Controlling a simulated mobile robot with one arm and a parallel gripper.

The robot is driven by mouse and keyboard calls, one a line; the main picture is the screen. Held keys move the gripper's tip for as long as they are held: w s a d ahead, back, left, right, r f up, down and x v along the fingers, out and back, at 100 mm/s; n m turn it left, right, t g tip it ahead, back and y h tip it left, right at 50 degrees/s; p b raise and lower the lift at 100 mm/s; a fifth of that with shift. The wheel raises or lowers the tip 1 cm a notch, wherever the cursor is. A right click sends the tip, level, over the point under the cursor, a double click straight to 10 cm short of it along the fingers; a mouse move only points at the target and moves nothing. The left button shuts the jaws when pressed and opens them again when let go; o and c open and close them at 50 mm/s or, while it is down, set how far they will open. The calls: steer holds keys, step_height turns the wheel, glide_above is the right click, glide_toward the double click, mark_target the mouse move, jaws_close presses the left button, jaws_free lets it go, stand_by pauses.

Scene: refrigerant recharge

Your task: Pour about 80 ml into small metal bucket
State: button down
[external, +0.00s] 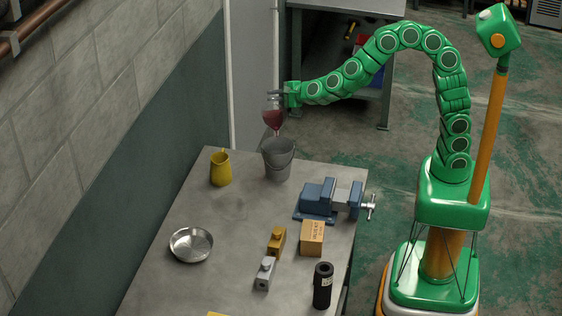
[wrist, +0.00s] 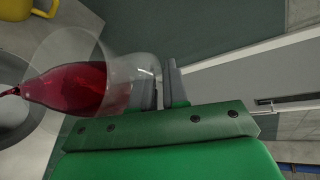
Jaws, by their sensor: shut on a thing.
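My gripper (external: 277,99) is shut on a clear vessel (external: 270,115) holding red liquid, above the table's far end. In the wrist view, the fingers (wrist: 162,84) grip the wall of the clear vessel (wrist: 118,62), which is strongly tilted. The small grey metal bucket (external: 278,160) stands upright on the table directly below the vessel. Part of the bucket (wrist: 42,128) shows at left in the wrist view. Its inside level is hidden.
A yellow jug (external: 221,170) stands left of the bucket, and a blue vise (external: 318,200) right of it. A shallow metal pan (external: 191,245), a cardboard box (external: 312,239), small blocks (external: 276,242) and a black cylinder (external: 323,286) are nearer. The table's middle (external: 235,215) is clear.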

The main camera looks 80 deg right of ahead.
mark_target(273, 112)
steer(key=shift+s+a+n+h+b, duration=0.15)
steer(key=shift+a+n+h+b, duration=0.2)
steer(key=shift+b, duration=2.45)
steer(key=shift+s+a+t+h, duration=0.25)
steer(key=shift+a+t, duration=0.2)
steer(key=shift+t, duration=0.15)
steer(key=shift+w+d+g+y, duration=0.2)
steer(key=shift+d+g+y, duration=0.1)
steer(key=shift+d, duration=0.25)
steer(key=shift+w+d+g+y, duration=0.2)
steer(key=shift+d+g, duration=0.1)
steer(key=shift+d, duration=0.2)
steer(key=shift+w+d+f+m+g+y+p, duration=0.2)
steer(key=shift+d+f+m+y, duration=0.1)
steer(key=shift+f+m, duration=0.1)
steer(key=shift+w+d+f+m+g+y+p, duration=0.1)
steer(key=shift+d+f+m+g+y+p, duration=0.1)
steer(key=shift+d+f+m, duration=0.15)
steer(key=shift+w+d+f+m+g+y+p, duration=0.15)
steer(key=shift+d+f+m+g+y+p, duration=0.15)
steer(key=shift+d+f+m+g+y, duration=0.15)
steer(key=shift+d, duration=0.1)
